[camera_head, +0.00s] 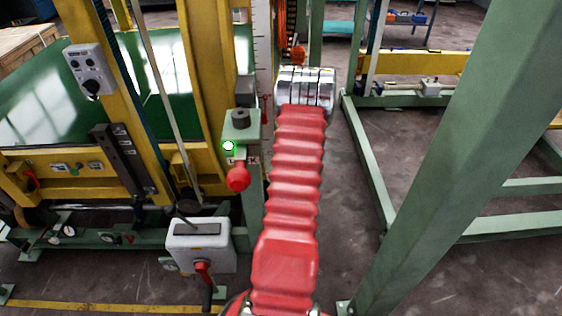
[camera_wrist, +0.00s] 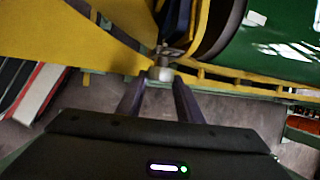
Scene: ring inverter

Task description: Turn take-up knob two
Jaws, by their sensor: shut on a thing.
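In the wrist view, a small pale knob (camera_wrist: 161,73) sits at the tips of the two dark fingers of my gripper (camera_wrist: 159,84). The fingers are shut on it, one on each side. A dark metal fitting (camera_wrist: 171,51) is just behind the knob. No number shows on it, so I cannot tell from a label that it is take-up knob two. In the head view, my red ribbed arm reaches away past the green post, and its silver end hides the fingers and the held knob. A red knob (camera_head: 238,178) is on the green post, left of my arm.
A grey box with a red-handled lever (camera_head: 203,248) stands low at left. A green slanted beam (camera_head: 440,150) crosses the right side, close to my arm. An orange-red knob (camera_head: 298,55) is just beyond my wrist. Open floor (camera_head: 345,205) lies right of the arm.

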